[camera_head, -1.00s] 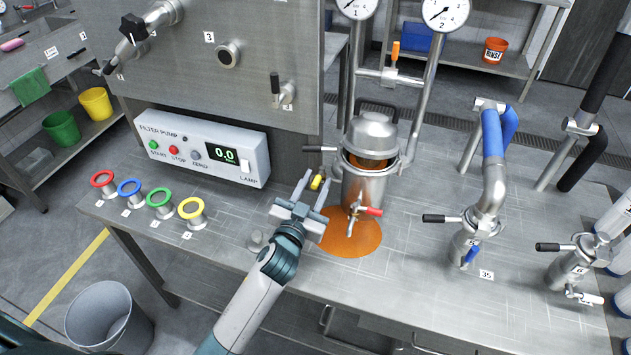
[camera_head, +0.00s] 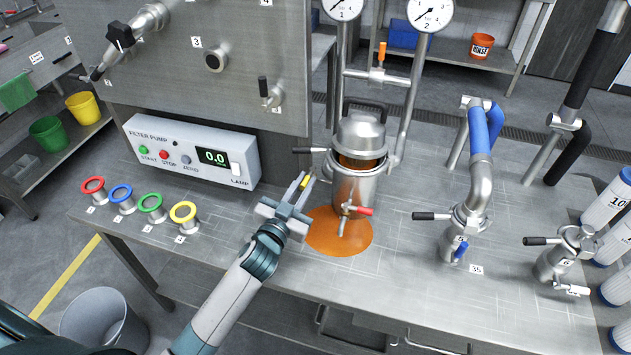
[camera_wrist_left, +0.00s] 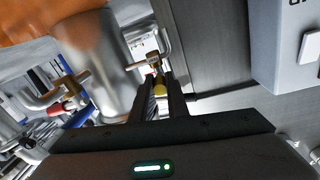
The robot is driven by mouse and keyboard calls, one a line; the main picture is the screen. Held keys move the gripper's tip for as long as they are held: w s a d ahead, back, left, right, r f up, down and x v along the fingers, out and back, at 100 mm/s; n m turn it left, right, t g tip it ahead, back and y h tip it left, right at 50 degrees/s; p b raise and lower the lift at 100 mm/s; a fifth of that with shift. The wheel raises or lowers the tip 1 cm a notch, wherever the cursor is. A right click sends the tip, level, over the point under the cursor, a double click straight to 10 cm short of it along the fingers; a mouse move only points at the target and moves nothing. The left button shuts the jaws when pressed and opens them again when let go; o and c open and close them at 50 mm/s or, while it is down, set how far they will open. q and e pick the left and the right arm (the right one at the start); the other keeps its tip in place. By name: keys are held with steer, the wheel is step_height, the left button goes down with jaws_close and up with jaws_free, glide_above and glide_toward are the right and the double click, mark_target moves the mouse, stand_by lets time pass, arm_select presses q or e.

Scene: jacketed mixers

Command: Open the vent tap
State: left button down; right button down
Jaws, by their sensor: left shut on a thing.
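A lidded steel mixer (camera_head: 355,187) stands on the bench with orange liquid showing under its raised lid. A small yellow handle (camera_head: 305,183) is at its left side. My left gripper (camera_head: 301,187) is shut on this yellow handle, its fingers pointing away from me. In the left wrist view the yellow handle (camera_wrist_left: 157,88) sits between the close-set fingertips, beside the mixer's steel wall (camera_wrist_left: 105,62). No label shows whether it is the vent tap. A red-handled tap (camera_head: 357,210) is on the mixer's front. My right gripper is out of view.
An orange puddle (camera_head: 335,238) lies under the mixer. A pump box (camera_head: 190,152) and several coloured rings, one yellow (camera_head: 183,212), are to the left. An orange-handled tap (camera_head: 381,55) sits on the pipe between two gauges. A blue-piped vessel (camera_head: 465,225) stands right.

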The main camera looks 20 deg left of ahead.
arm_select(q)
steer(key=shift+a+m+h+p, duration=0.3)
steer(key=shift+m+h, duration=0.3)
steer(key=shift+h, duration=0.2)
steer(key=shift+a+m+g+h, duration=0.1)
steer(key=shift+m+g+h, duration=0.2)
steer(key=shift+h, duration=0.3)
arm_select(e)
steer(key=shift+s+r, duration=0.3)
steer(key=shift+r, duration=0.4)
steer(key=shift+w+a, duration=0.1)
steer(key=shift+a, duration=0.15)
arm_select(q)
steer(key=c, duration=1.7)
jaws_free()
steer(key=shift+c, duration=0.2)
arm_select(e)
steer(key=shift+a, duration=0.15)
